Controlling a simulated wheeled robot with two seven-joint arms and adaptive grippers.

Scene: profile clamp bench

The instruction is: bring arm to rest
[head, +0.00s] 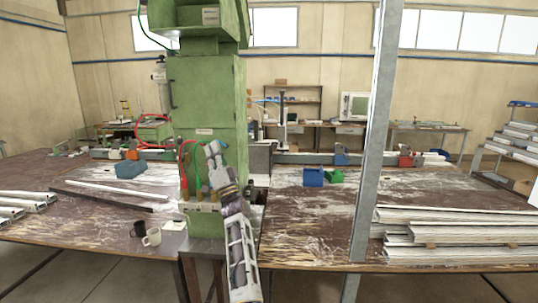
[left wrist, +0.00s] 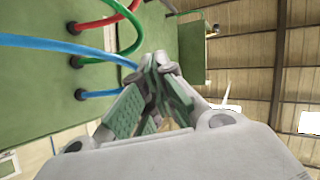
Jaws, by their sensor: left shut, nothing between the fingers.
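My left arm (head: 240,250) comes up from the bottom of the head view, in front of the green machine column (head: 206,110). My left gripper (head: 214,150) points up beside the column's front face, near its coloured hoses. In the left wrist view the left gripper (left wrist: 158,62) has its fingertips together with nothing held. Red, green and blue hoses (left wrist: 85,43) curve from the green wall at the left of that view, close to the fingers. Whether they touch the fingers I cannot tell. My right gripper is not in view.
Worn benches (head: 300,225) flank the column. A grey post (head: 375,140) stands at right, near stacked white profiles (head: 455,235). A black mug (head: 139,229) and a white mug (head: 152,237) stand on the left bench. Blue (head: 313,177) and green (head: 334,176) bins sit on the right bench.

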